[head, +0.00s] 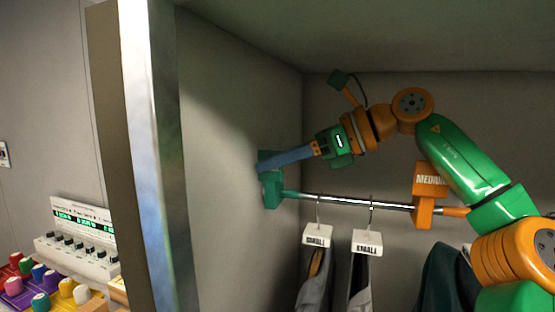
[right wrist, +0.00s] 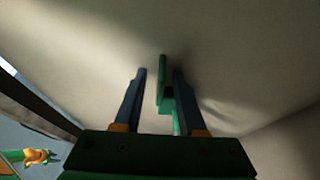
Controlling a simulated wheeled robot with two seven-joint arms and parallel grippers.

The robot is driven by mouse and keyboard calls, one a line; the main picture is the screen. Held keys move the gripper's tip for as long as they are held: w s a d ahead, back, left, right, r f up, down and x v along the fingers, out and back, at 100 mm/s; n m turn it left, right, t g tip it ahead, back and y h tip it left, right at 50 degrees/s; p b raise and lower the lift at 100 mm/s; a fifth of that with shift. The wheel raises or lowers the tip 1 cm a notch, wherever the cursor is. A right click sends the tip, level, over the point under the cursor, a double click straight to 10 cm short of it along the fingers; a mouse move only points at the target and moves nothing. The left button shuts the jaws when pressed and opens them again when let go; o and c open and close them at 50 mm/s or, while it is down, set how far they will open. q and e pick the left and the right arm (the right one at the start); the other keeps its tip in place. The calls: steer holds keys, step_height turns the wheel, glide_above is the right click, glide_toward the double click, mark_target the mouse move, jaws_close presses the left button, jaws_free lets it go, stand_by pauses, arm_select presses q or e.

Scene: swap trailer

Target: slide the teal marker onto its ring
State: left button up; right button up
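The teal marker (head: 270,182) is at the left end of the rail, by the closet's side wall. A teal band (head: 290,194) on the rail, likely its ring, lies just right of the marker. My right gripper (head: 260,165) reaches in from the right with its blue fingers at the marker's upper part. In the right wrist view the gripper (right wrist: 160,75) is open, and the teal marker (right wrist: 162,75) stands between the fingers. A gap shows on its left side; it is close to the right finger, and contact cannot be told. My left gripper is out of view.
An orange MEDIUM marker (head: 424,200) hangs on the rail's right part, beside an orange band (head: 455,211). Two white-tagged hangers (head: 317,236) (head: 367,243) with grey clothes hang between the markers. A metal closet edge (head: 150,150) and a panel with coloured knobs (head: 75,245) are at left.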

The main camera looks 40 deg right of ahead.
steer(key=shift+d, duration=0.15)
steer(key=c, duration=0.3)
steer(key=shift+w, duration=0.1)
jaws_close()
stand_by(0.8)
